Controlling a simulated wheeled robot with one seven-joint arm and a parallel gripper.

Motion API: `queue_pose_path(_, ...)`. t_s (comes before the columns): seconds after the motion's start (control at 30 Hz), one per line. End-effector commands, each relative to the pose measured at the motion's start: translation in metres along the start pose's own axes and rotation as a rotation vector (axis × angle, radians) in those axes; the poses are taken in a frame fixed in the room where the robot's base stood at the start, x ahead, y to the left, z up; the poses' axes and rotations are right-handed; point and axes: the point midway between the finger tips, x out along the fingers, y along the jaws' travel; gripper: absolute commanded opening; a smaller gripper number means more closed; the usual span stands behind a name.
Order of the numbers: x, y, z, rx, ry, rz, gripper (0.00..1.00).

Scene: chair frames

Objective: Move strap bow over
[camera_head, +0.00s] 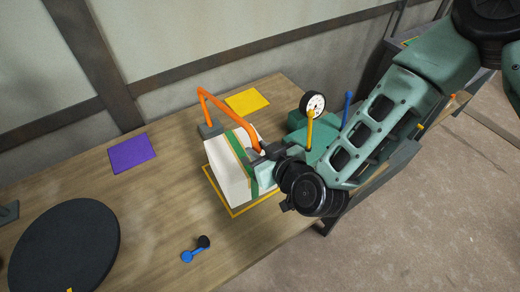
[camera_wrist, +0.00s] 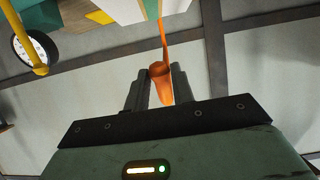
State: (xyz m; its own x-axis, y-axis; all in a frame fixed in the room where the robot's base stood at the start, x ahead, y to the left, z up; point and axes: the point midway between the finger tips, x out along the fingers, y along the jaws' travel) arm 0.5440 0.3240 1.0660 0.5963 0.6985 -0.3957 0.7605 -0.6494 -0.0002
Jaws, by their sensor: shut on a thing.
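The strap bow (camera_head: 228,112) is a bent orange bar. Its left end meets a dark grey block (camera_head: 210,129) and it arches over a white block (camera_head: 226,172) with a green band and thin yellow lines. My gripper (camera_head: 263,156) is at the bow's right end, close to the green-banded side of the block. In the wrist view my gripper (camera_wrist: 160,85) is shut on the thick orange end of the strap bow (camera_wrist: 161,80). The fingers hide part of that end in the head view.
A yellow outline (camera_head: 234,214) surrounds the block's base. Behind my arm stand a green fixture with a dial gauge (camera_head: 315,103), a yellow lever (camera_head: 309,132) and a blue post (camera_head: 347,107). A round black disc (camera_head: 65,245), purple pad (camera_head: 132,153) and yellow pad (camera_head: 247,101) lie around.

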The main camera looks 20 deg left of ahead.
Motion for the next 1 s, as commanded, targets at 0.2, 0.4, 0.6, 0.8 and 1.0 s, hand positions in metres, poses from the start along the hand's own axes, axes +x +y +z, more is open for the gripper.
queue_pose_path(0.2, 0.003, 0.0, -0.015, -0.001, 0.004, 0.001, 0.12)
queue_pose_path(0.4, 0.008, 0.0, -0.027, -0.001, 0.004, 0.001, 0.12)
queue_pose_path(0.6, 0.013, 0.0, -0.04, -0.001, 0.004, 0.001, 0.12)
queue_pose_path(0.8, 0.017, 0.0, -0.052, 0.0, 0.003, 0.001, 0.12)
queue_pose_path(1.0, 0.022, 0.0, -0.064, 0.0, 0.004, 0.001, 0.12)
